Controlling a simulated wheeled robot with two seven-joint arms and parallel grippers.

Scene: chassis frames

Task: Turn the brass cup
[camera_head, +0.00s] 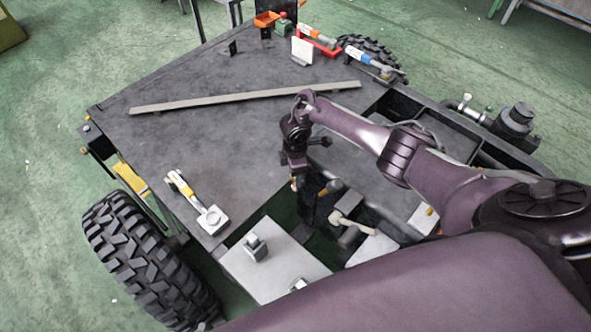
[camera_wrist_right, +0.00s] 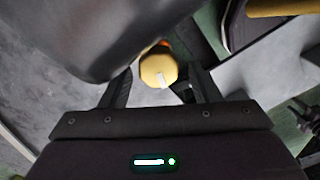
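A round yellow brass cup (camera_wrist_right: 158,70) with a pale mark on its face shows in the right wrist view. It lies between the two dark fingers of my right gripper (camera_wrist_right: 162,88), with a visible gap on each side. The fingers are apart. In the head view my right gripper (camera_head: 310,200) points down at the opening in the chassis deck. Small brass-coloured spots show beside it there, but I cannot tell which is the cup. My left gripper is not in view.
The dark chassis deck (camera_head: 200,140) carries a long grey bar (camera_head: 245,97) and a yellow-handled clamp (camera_head: 197,202). A pale metal plate (camera_head: 275,270) lies left of the gripper. A bent pipe (camera_head: 350,222) stands close at the right. A tyre (camera_head: 145,260) is at lower left.

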